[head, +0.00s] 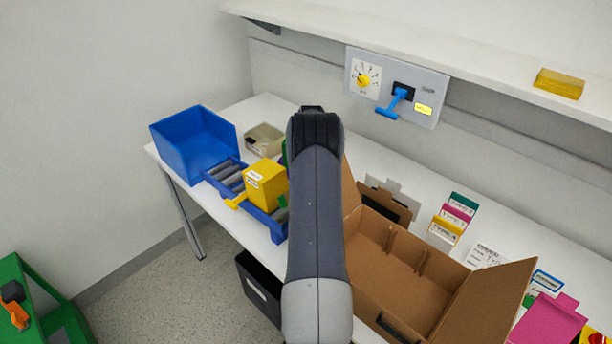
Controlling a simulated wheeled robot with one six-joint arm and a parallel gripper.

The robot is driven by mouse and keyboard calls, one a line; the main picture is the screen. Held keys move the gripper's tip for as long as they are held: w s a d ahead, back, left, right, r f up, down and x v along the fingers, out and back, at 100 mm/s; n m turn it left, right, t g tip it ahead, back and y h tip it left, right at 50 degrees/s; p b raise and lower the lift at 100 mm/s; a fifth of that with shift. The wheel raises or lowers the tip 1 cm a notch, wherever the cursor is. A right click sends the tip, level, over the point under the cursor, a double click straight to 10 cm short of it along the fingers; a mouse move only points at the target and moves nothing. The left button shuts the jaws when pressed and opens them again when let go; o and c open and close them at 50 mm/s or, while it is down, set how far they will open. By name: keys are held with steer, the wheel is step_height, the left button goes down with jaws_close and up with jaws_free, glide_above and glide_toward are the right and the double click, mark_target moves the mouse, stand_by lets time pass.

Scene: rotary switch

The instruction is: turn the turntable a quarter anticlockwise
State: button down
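I cannot make out a turntable for certain in the head view. A yellow box (265,184) with a small label sits on a blue-framed roller track (226,179) at the table's left, and a yellow handle-like piece (237,201) sticks out at its lower left. A yellow knob (363,80) sits on a white dial on the grey wall panel (431,82). My arm rises through the middle of the view and hides part of the table, including the right end of the track. My gripper does not show.
A blue bin (192,145) stands at the table's left end, with a beige tray (264,140) beside it. An open cardboard box (404,262) lies right of my arm. A blue lever (394,104) juts from the panel below the shelf (450,58). Coloured cards stand at right.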

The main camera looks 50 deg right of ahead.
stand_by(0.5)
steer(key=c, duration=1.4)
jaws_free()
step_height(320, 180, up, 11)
steer(key=b, duration=0.1)
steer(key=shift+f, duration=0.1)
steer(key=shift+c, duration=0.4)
